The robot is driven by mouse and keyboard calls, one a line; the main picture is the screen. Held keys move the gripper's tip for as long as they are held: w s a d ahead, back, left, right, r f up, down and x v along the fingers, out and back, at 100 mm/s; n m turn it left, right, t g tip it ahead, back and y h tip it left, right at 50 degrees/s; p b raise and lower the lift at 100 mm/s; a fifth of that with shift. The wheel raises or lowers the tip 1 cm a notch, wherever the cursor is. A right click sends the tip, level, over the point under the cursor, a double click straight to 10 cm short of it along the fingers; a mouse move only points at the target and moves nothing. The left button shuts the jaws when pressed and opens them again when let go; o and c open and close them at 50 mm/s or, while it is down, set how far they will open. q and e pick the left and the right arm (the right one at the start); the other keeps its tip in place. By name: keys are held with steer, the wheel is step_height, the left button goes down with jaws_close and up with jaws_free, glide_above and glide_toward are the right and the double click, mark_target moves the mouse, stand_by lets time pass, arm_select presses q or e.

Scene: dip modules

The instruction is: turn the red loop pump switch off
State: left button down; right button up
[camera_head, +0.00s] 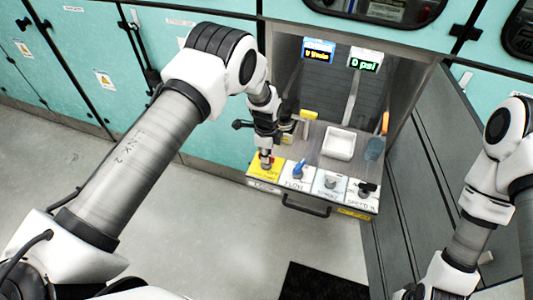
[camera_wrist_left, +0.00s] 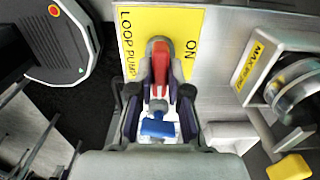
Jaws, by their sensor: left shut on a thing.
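The red loop pump switch (camera_wrist_left: 159,58) stands on a yellow plate (camera_wrist_left: 135,25) marked LOOP PUMP, with ON lettered beside the switch. In the head view the yellow plate (camera_head: 262,174) is at the left end of the control row, and the switch is mostly hidden by my gripper. My left gripper (camera_head: 266,153) reaches down over it. In the left wrist view my left gripper (camera_wrist_left: 160,92) has its two fingers on either side of the red switch's lower part and is shut on it. My right gripper is not visible.
A blue FLOW handle (camera_head: 299,170) is right beside the plate. It also shows in the left wrist view (camera_wrist_left: 158,126). More controls follow, to a dark SPEED knob (camera_head: 367,188). A white tray (camera_head: 339,143) and two displays (camera_head: 364,61) are behind. A grey panel (camera_head: 430,150) bounds the right.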

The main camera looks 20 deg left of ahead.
arm_select(q)
steer(key=c, duration=1.1)
jaws_free()
step_height(320, 180, up, 12)
steer(key=shift+f, duration=0.1)
